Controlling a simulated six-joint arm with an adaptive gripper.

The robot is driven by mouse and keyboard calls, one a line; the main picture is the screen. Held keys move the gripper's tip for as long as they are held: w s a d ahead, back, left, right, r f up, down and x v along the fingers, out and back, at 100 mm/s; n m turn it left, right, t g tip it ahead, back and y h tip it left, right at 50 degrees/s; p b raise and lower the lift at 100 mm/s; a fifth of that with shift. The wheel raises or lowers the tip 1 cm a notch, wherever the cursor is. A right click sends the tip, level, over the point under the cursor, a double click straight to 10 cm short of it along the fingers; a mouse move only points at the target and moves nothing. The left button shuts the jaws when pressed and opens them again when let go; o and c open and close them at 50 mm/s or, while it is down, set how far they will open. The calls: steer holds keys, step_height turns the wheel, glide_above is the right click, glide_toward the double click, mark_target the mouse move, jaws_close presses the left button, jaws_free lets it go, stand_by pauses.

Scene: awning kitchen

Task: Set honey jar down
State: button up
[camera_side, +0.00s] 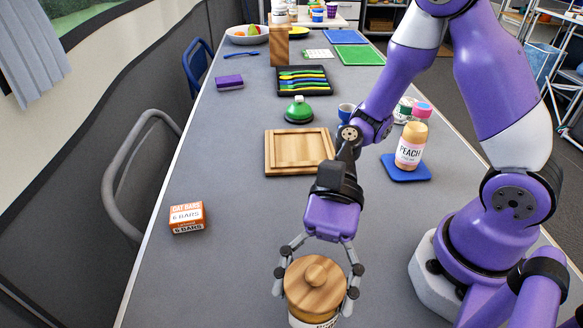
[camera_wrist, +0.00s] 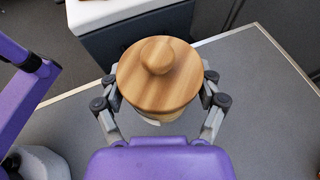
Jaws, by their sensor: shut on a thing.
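The honey jar (camera_side: 316,289) has a round wooden lid with a knob, and its labelled body shows only in part at the bottom edge of the side view. My gripper (camera_side: 318,283) is shut on the jar, with one finger on each side just below the lid. In the wrist view the jar's lid (camera_wrist: 160,75) is seen from above between the fingers of my gripper (camera_wrist: 160,100). The lid hides most of the body. I cannot tell whether the jar's base touches the table.
An orange oat bars box (camera_side: 187,217) lies left on the grey table (camera_side: 230,270). A square wooden tray (camera_side: 270,152) lies farther back. A peach jar (camera_side: 411,146) stands on a blue mat (camera_side: 404,174) at right. A green-topped item (camera_side: 299,110) sits behind the tray. The table around the box is clear.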

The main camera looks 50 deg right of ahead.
steer(key=shift+f, duration=2.4)
steer(key=o, duration=1.3)
steer(key=shift+f, duration=0.15)
steer(key=shift+w+d+r, duration=0.2)
steer(key=shift+r, duration=0.05)
steer(key=w+d+r+n+t+h, duration=0.2)
steer(key=d+r+n+t+h, duration=0.1)
steer(key=d, duration=0.3)
steer(key=w+d+r+n+t+h, duration=0.2)
steer(key=d+r+n+t+h, duration=0.2)
steer(key=d+r+n+h, duration=0.1)
steer(key=w+d+r+n+t+h, duration=0.2)
steer(key=d+r+n+t+h, duration=0.2)
steer(key=d, duration=0.4)
steer(key=shift+d+r+n+h, duration=0.15)
steer(key=shift+r+n, duration=0.2)
steer(key=shift+r, duration=0.1)
steer(key=shift+d+r+n+h, duration=0.1)
steer(key=shift+r+n+h, duration=0.05)
steer(key=shift+r+n, duration=0.25)
